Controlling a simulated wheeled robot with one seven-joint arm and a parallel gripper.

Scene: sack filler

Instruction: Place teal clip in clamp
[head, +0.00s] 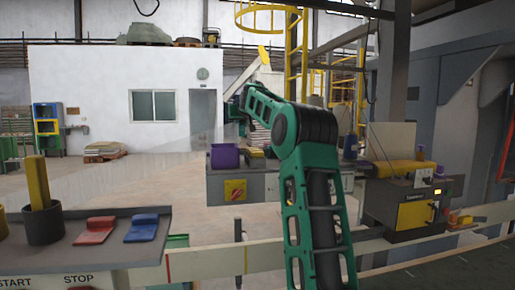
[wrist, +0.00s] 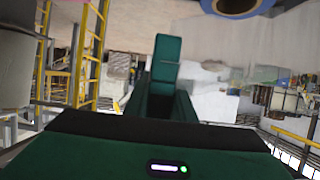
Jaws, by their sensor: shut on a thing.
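My gripper (wrist: 160,105) reaches ahead from the wrist and is shut on a teal piece, which I take to be the teal clip (wrist: 167,62). The clip stands out past the jaws, against the blurred hall. In the head view my green arm rises in the middle and bends away from me; the hand is largely hidden behind the elbow and forearm, and the clip cannot be made out there. I cannot identify the clamp in either view.
A near table at left holds a red piece (head: 95,230), a blue piece (head: 142,228) and a dark cup (head: 43,226) with a yellow bar. A purple bin (head: 225,157) stands on a bench behind. A yellow-fronted machine (head: 416,215) stands at right. Open floor lies left of centre.

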